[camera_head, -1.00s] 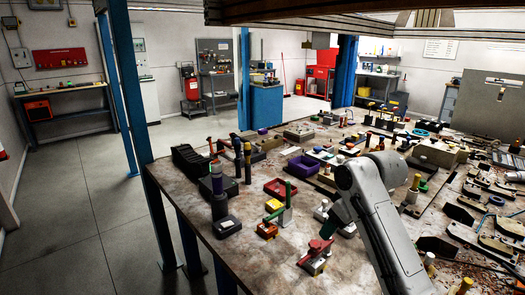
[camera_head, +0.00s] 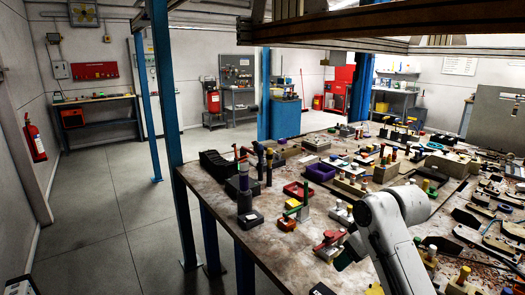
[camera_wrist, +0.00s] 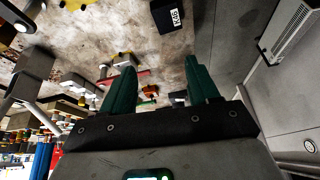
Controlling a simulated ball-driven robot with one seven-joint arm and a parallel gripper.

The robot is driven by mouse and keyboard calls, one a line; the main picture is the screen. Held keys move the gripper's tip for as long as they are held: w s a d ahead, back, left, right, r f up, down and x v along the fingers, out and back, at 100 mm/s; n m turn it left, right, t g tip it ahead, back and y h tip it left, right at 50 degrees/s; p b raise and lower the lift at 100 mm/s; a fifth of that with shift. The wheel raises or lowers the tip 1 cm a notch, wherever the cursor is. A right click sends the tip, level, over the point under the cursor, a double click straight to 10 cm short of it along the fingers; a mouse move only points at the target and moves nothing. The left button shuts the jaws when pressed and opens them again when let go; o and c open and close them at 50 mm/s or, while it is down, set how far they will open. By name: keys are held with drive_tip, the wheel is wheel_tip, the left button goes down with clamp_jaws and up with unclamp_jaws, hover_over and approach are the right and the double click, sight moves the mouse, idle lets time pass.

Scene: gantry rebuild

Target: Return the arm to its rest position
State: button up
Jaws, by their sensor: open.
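My arm (camera_head: 393,235) is in the lower right of the head view, bent at a rounded grey joint over the near part of the cluttered workbench (camera_head: 262,225). In the wrist view my gripper (camera_wrist: 160,78) shows two dark green fingers set well apart, with nothing held between them. The bench top with small parts lies beyond the fingers. In the head view the fingers are mostly hidden by the arm.
A red-handled clamp (camera_head: 328,240) and a purple bin (camera_head: 321,172) stand on the bench near my arm. A blue post (camera_head: 166,95) rises at the bench's left end. Open floor (camera_head: 105,205) lies to the left. Gantry beams cross overhead.

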drive_tip(key=s+a+f+m, duration=0.2)
drive_tip(key=s+f+m, duration=0.1)
drive_tip(key=s+f, duration=1)
drive_tip(key=s+d+f+m+g+h, duration=0.1)
drive_tip(key=s+d+f, duration=0.1)
drive_tip(key=s, duration=0.8)
drive_tip(key=s+d+f+m+g+h, duration=0.1)
drive_tip(key=s+d+f, duration=0.2)
drive_tip(key=s, duration=0.7)
drive_tip(key=s+d+f+m+g, duration=0.1)
drive_tip(key=s+d+f, duration=0.2)
drive_tip(key=s, duration=0.8)
drive_tip(key=shift+f+m+h, duration=0.15)
drive_tip(key=shift+m+h, duration=0.25)
